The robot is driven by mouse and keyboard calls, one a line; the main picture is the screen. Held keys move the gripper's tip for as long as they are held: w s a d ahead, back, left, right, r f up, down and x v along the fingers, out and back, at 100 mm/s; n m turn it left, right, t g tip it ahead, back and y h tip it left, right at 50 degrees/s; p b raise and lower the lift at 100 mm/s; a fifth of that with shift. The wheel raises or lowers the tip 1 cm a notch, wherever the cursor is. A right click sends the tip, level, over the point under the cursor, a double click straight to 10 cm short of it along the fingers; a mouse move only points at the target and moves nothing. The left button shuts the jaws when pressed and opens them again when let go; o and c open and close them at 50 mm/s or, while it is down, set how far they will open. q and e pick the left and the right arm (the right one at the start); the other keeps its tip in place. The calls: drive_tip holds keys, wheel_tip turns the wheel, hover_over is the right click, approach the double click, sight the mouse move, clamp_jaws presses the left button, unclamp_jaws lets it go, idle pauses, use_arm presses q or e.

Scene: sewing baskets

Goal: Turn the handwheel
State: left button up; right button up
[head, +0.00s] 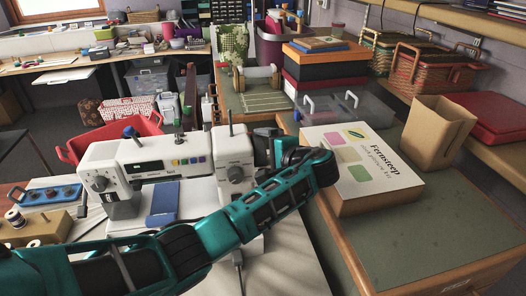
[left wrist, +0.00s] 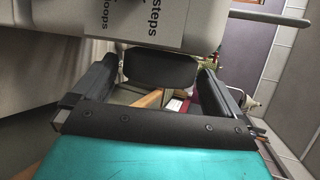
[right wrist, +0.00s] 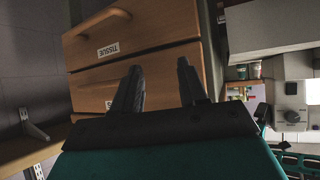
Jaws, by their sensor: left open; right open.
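The white sewing machine (head: 165,165) stands on the table in the head view, with a dial on its front. My left arm reaches across in front of it, and my left gripper (head: 272,145) is at the machine's right end. In the left wrist view, the dark rounded handwheel (left wrist: 160,70) shows between the two fingers of my open left gripper (left wrist: 158,62). I cannot tell whether the fingers touch it. In the head view the arm and gripper largely hide the wheel. My right gripper (right wrist: 158,68) is open and empty, facing wooden drawers.
Right of the machine, a white-topped box (head: 362,160) and a cardboard holder (head: 440,135) stand on a green-topped bench (head: 425,225). A red basket (head: 75,148) is behind the machine. A thread-spool block (head: 35,228) is at left. The drawer front (right wrist: 150,30) is labelled TISSUE.

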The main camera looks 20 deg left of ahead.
use_arm(q)
drive_tip(key=shift+w+a+f, duration=0.15)
drive_tip(key=shift+w+a, duration=0.15)
drive_tip(key=shift+a, duration=0.15)
drive_tip(key=c, duration=0.8)
drive_tip(key=shift+f, duration=0.1)
